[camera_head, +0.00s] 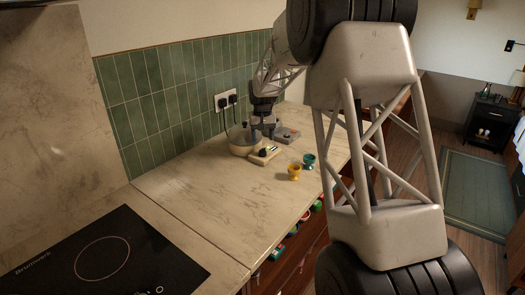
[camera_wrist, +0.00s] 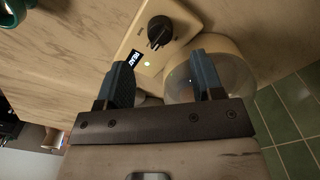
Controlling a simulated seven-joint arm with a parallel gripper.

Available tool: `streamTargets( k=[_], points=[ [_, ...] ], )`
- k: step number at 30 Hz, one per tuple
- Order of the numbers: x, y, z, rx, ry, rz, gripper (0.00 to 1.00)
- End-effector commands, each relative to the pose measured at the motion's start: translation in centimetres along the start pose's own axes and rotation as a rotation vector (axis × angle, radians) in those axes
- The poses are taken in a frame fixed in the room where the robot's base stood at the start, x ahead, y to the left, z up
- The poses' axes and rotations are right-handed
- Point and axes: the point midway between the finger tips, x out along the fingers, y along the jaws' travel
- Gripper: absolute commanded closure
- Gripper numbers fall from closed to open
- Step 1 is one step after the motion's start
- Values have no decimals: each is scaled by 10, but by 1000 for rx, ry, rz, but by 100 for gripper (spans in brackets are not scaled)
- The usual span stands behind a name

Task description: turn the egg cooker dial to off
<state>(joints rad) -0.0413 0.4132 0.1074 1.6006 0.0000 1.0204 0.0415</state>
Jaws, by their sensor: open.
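The egg cooker (camera_head: 240,148) stands on the counter near the tiled wall, a round cream body with a flat control base at its front right. In the wrist view, its cream control panel (camera_wrist: 180,14) bears a black dial (camera_wrist: 160,31) with a pale pointer mark, a small dark display and a lit lamp. The round body with a clear lid (camera_wrist: 225,72) is partly hidden by a finger. My gripper (camera_wrist: 160,72) is open and empty; its fingertips appear just short of the dial, which is not between them. In the head view my gripper (camera_head: 264,118) is over the cooker.
A yellow egg cup (camera_head: 294,172) and a teal egg cup (camera_head: 309,161) stand right of the cooker. A grey device (camera_head: 287,134) lies behind. Plugs sit in the wall socket (camera_head: 226,100). A black hob (camera_head: 100,265) is at front left; the counter between is clear.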

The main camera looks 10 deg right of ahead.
Motion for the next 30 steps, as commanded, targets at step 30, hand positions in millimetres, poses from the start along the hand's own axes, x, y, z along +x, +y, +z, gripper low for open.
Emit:
streamTargets(
  k=[30],
  points=[
    [66,0,0,0,0,0,44]
  ],
)
